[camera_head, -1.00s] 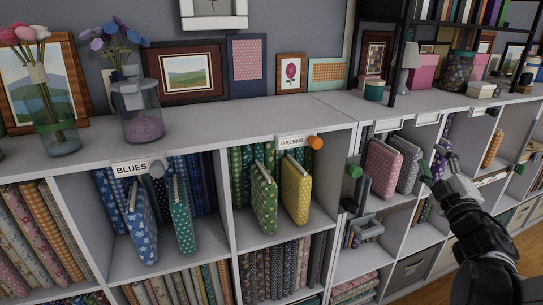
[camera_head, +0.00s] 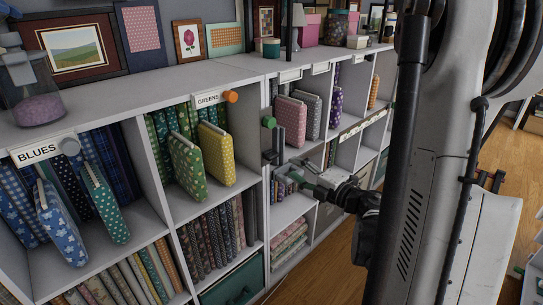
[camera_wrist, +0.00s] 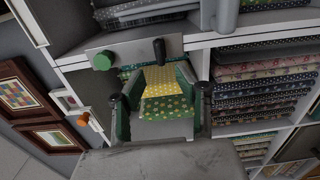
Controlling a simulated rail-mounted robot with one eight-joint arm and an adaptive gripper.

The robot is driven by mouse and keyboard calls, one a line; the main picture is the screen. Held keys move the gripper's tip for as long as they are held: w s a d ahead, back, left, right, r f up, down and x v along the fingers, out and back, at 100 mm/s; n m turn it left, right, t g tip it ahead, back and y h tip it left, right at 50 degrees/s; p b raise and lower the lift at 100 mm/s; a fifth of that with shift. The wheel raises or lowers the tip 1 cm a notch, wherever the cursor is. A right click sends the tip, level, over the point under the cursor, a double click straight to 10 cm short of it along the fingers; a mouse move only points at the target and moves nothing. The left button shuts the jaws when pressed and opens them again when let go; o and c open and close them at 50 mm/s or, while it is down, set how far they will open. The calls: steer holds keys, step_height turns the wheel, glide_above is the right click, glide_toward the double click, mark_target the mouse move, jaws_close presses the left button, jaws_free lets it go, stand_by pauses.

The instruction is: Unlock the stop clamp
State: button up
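I cannot tell for certain which fitting is the stop clamp. In the wrist view a grey plate (camera_wrist: 135,48) on the shelf front carries a green round knob (camera_wrist: 102,60) and a small black lever (camera_wrist: 159,47). The green knob also shows in the head view (camera_head: 269,122), with dark grey hardware (camera_head: 279,152) below it on the divider. My gripper (camera_head: 308,176) is beside and below this hardware, in front of the cubbies. In the wrist view my gripper (camera_wrist: 162,92) has its fingers apart, with yellow and green dotted fabric behind the gap. Contact with the hardware cannot be told.
An orange knob (camera_head: 231,96) sits by the GREENS label (camera_head: 208,99), and a grey knob (camera_head: 70,146) by the BLUES label (camera_head: 38,149). Folded quilts, including a yellow one (camera_head: 216,154), fill the cubbies. Wooden floor (camera_head: 325,268) lies open in front.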

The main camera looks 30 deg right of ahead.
mark_target(275, 158)
steer(key=x, duration=0.9)
steer(key=shift+w+a, duration=0.15)
steer(key=shift+w, duration=0.25)
steer(key=shift+c, duration=0.2)
jaws_close()
